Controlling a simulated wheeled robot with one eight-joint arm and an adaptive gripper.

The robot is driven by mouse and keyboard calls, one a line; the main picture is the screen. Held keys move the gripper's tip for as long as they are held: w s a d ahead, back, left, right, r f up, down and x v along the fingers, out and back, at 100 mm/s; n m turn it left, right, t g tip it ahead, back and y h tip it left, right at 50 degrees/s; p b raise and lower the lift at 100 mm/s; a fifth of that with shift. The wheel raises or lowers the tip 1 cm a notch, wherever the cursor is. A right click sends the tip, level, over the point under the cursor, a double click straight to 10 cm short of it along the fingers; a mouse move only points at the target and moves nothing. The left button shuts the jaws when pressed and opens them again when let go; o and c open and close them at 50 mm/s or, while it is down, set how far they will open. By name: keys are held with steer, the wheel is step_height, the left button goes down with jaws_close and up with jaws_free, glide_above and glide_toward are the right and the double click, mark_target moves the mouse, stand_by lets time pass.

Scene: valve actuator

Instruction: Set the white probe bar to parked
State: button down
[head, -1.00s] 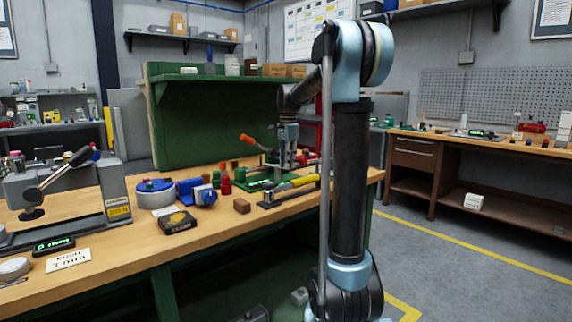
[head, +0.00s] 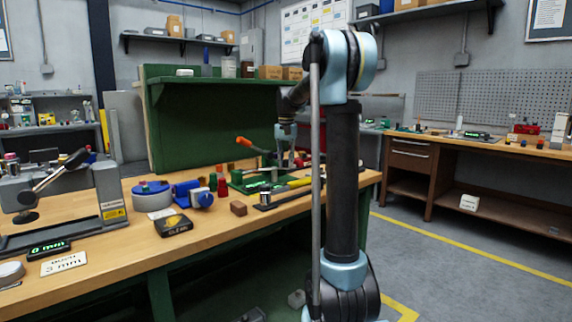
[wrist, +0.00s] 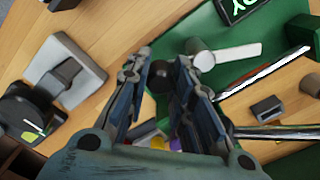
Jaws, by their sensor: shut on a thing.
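In the wrist view a short white bar (wrist: 230,53) lies beside a grey cylinder (wrist: 202,57) over a green base plate (wrist: 208,28); it looks like the white probe bar. My gripper (wrist: 163,66) is at its left, with the right finger close to the cylinder. A dark round knob (wrist: 161,74) shows between the fingers, which are shut on it. Whether the knob joins the bar is hidden. In the head view my gripper (head: 286,156) points down over the green fixture (head: 250,182) on the bench; the bar cannot be made out there.
An orange-handled lever (head: 247,142) and a yellow-handled tool (head: 298,183) are close to my gripper. A brown block (head: 238,208), a blue-topped round part (head: 151,196) and a black box (head: 173,225) stand left on the wooden bench. A green panel (head: 205,120) rises behind.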

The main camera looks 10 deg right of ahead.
steer(key=shift+w+n, duration=0.25)
steer(key=shift+n, duration=0.25)
steer(key=shift+w+a, duration=0.1)
steer(key=c, duration=1.4)
jaws_free()
steer(key=shift+o, duration=0.2)
step_height(320, 180, up, 12)
steer(key=shift+f, duration=0.1)
